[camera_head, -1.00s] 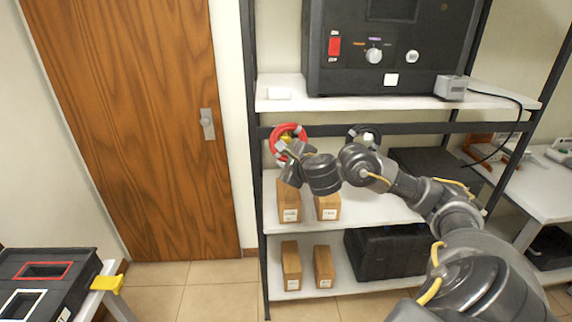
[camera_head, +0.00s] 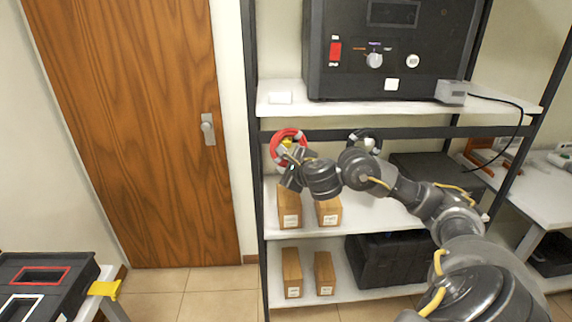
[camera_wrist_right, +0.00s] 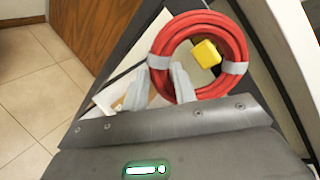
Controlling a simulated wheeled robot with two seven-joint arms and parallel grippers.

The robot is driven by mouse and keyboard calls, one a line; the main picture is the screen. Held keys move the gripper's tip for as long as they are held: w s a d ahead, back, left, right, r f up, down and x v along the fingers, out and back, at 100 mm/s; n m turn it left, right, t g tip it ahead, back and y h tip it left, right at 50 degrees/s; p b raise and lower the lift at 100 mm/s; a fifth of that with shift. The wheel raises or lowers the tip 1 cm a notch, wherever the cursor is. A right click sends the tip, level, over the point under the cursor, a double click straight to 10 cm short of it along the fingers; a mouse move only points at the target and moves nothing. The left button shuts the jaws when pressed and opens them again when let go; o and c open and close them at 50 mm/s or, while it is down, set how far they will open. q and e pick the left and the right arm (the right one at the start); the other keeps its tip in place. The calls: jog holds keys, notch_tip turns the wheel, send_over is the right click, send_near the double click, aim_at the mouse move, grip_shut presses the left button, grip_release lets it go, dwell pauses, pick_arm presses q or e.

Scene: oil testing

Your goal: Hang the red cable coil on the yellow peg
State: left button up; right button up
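The red cable coil (camera_head: 275,148) is at the left end of the shelf's front rail, with pale ties around it. It shows large in the wrist view (camera_wrist_right: 240,45). The yellow peg (camera_wrist_right: 206,53) shows inside the coil's ring, toward the side away from my fingers; whether the coil rests on it I cannot tell. In the head view the peg (camera_head: 287,143) is partly covered. My right gripper (camera_wrist_right: 160,82) has one finger inside the ring and one outside, shut on the coil's near side. It also shows in the head view (camera_head: 290,164). My left gripper is out of view.
A black coil (camera_head: 366,138) is on the same rail, behind my right arm. A shelf board (camera_head: 400,106) with a large black device (camera_head: 345,70) is above. Boxes (camera_head: 289,206) stand below. A wooden door (camera_head: 125,130) is left, and a table with a black case (camera_head: 40,285) lower left.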

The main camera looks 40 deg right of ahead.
jog(key=o, duration=0.4)
jog(key=p+v, duration=0.5)
jog(key=v, duration=0.5)
jog(key=shift+s+a+r, duration=0.1)
jog(key=shift+s, duration=0.25)
